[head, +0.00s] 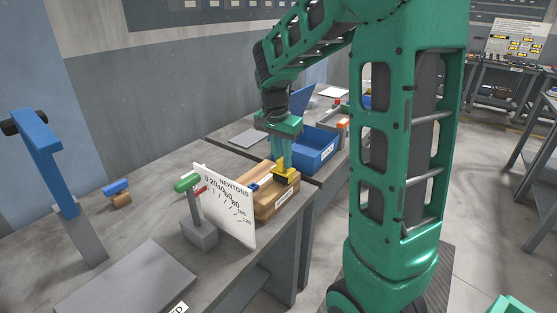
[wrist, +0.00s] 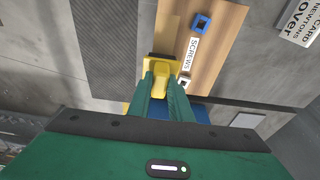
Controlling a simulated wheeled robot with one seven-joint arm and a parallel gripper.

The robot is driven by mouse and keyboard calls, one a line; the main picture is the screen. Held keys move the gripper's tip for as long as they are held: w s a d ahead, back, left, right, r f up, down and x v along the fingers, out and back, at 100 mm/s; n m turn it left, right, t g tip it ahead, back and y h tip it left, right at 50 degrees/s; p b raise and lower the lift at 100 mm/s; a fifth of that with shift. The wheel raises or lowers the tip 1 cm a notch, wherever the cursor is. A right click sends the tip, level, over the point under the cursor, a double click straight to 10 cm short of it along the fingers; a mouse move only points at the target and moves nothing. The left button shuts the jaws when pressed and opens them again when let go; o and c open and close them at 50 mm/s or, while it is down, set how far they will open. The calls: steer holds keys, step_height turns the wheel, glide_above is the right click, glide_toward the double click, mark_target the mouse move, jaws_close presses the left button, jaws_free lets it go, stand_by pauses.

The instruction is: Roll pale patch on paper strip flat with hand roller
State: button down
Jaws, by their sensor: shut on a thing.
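My gripper (head: 283,158) points down over a wooden block (head: 262,208) on the bench, its fingers closed on a yellow thing (head: 287,174). In the wrist view my gripper (wrist: 160,88) holds this yellow thing (wrist: 158,72) between its green fingers, at the edge of the wooden block (wrist: 205,65). Its underside is hidden, so I cannot tell whether it is the hand roller or whether it touches the wood. A lighter tan strip (wrist: 168,25) shows beside it in the wrist view. I cannot make out a pale patch.
A white Newtons dial card (head: 228,212) stands close left of the block, beside a green-handled stand (head: 199,232). A blue bin (head: 318,150) is just behind. A small blue square ring (wrist: 201,23) lies on the wood. A blue post (head: 45,160) stands far left.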

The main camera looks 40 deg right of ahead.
steer(key=shift+w+d+v, duration=0.1)
steer(key=shift+d+v, duration=0.15)
steer(key=shift+v, duration=1.05)
steer(key=shift+w+d+v, duration=0.1)
steer(key=shift+d+v, duration=0.15)
steer(key=shift+v, duration=1.1)
steer(key=shift+w+d+v, duration=0.1)
steer(key=shift+d+v, duration=0.15)
steer(key=shift+v, duration=1.05)
steer(key=shift+r, duration=0.2)
steer(key=shift+f, duration=0.1)
